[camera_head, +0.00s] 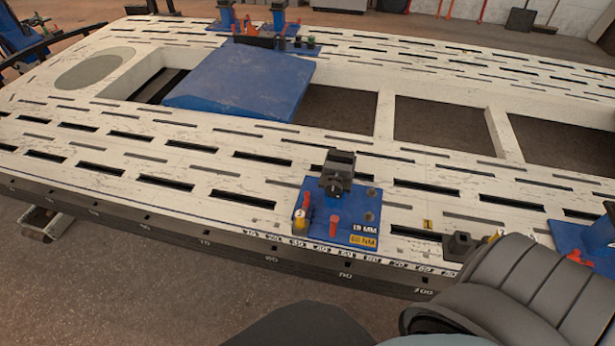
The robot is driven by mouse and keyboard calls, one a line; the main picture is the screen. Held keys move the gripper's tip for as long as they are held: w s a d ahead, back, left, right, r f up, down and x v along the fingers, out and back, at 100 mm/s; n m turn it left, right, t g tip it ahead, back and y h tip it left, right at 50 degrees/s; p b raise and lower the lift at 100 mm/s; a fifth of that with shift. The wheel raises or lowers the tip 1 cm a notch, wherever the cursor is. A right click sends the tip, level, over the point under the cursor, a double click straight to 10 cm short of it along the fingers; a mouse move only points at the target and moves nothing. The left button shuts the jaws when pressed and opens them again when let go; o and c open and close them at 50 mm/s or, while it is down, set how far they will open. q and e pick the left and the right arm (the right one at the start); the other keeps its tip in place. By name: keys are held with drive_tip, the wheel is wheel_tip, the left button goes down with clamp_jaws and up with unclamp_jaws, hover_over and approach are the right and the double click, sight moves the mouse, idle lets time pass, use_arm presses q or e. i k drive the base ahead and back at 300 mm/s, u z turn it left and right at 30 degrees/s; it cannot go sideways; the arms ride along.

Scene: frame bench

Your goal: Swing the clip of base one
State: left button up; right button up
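A blue base plate (314,235) sits on the near edge of the pale slotted bench. A dark clamp block (338,172) stands upright at its back. Two small red pieces, one at the front (334,226) and one at the left (306,201), rise from the plate, with a yellow round tag (300,215) beside them. I cannot read the tag for sure, nor tell which part is the clip. The plate's front carries "19 MM" and a second, yellow label. Neither gripper shows.
A second blue base (570,236) with red parts sits at the right edge. A dark block (460,246) stands between the bases, partly behind a dark ribbed form (535,290) at lower right. A large blue panel (240,80) lies behind. More blue fixtures (279,20) stand at the back.

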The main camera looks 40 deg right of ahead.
sight(306, 195)
drive_tip(key=z, duration=0.6)
drive_tip(key=i, duration=0.8)
drive_tip(key=z, duration=0.85)
